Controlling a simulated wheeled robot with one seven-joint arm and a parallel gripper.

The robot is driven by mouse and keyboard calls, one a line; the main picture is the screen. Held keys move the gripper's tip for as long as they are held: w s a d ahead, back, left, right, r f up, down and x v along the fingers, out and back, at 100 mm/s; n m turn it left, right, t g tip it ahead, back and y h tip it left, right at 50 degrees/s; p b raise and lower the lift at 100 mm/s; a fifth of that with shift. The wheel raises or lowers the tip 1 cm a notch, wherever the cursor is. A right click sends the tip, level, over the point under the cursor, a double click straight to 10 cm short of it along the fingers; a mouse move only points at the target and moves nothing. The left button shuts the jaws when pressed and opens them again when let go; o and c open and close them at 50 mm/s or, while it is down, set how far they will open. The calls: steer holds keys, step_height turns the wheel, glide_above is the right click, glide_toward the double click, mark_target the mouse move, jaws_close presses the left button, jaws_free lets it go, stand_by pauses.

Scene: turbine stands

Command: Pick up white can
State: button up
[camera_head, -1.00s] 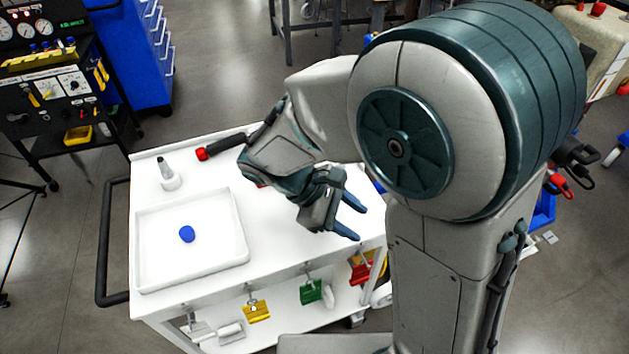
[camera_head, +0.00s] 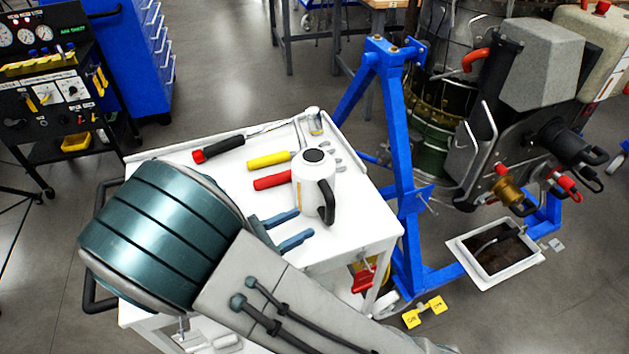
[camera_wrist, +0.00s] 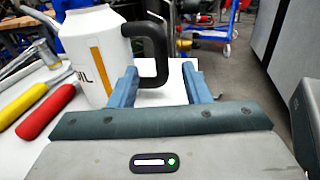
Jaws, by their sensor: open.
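The white can (camera_head: 312,185) has a dark cap on top and a black handle. It stands upright on the white cart top (camera_head: 365,222). In the wrist view the can (camera_wrist: 92,50) is at the upper left, with an amber strip and dark letters on its side. Its black handle (camera_wrist: 154,50) faces the space between my fingers. My gripper (camera_head: 288,228) has two blue fingers, apart and empty, just left of and in front of the can.
A red-handled tool (camera_head: 272,180), a yellow-handled tool (camera_head: 268,160) and a black-and-red tool (camera_head: 218,148) lie beside and behind the can. A blue stand (camera_head: 398,150) rises right of the cart. The cart's right front corner is clear.

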mark_target(330, 209)
steer(key=x, duration=0.8)
steer(key=shift+w+d+p, duration=0.15)
steer(key=shift+d+p, duration=0.15)
steer(key=shift+d, duration=0.05)
jaws_close()
